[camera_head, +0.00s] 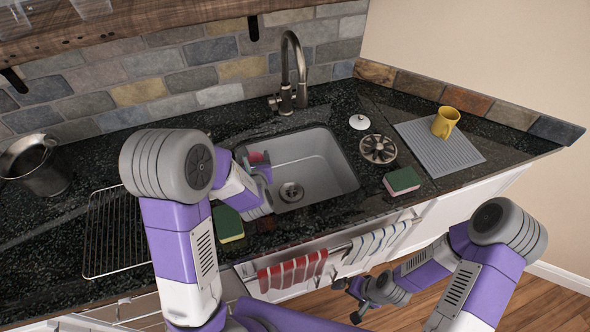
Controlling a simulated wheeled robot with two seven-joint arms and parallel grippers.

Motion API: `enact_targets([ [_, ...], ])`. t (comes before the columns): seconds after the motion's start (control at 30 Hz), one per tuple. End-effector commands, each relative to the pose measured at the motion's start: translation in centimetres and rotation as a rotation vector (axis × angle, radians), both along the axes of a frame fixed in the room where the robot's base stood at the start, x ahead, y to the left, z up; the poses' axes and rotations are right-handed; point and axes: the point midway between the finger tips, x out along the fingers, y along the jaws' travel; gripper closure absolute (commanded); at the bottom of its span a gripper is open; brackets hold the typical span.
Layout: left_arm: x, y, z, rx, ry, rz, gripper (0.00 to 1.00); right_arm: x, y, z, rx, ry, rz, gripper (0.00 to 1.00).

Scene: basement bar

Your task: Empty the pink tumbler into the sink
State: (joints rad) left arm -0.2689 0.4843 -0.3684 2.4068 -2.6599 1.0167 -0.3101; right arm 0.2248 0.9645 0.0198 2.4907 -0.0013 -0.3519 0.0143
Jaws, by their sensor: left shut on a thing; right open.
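The sink (325,165) is a light grey basin set in the dark counter, with a round drain (291,192) in its floor. My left gripper (261,170) is at the sink's left side and is shut on the pink tumbler (257,157). Only a small pink part of the tumbler shows; my gripper and arm hide the rest. I cannot tell its tilt or whether anything is in it. My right gripper (360,297) is open and empty, low in front of the cabinets, away from the sink.
A faucet (289,80) stands behind the sink. Sponges (402,181) (228,223) lie on both sides. A strainer (378,149), a white lid (359,122) and a yellow mug (445,122) on a grey mat (462,158) are right. A wire rack (110,235) and metal pitcher (38,168) are left.

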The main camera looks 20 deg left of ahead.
Motion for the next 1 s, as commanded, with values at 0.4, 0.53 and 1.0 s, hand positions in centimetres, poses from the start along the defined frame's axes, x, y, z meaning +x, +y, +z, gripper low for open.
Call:
enact_targets([
  [0.4,0.8,-1.5,-0.5,0.141,0.087,-0.003,0.67,0.0,0.0,3.1,0.000,0.000,0.000,0.00],
  [0.53,1.1,-2.0,-0.9,0.198,0.120,-0.004,0.67,0.0,0.0,3.9,0.000,0.000,0.000,0.00],
  [1.0,2.4,-4.1,-5.5,0.399,0.243,-0.003,0.68,0.0,0.0,3.9,0.000,0.000,0.000,0.00],
])
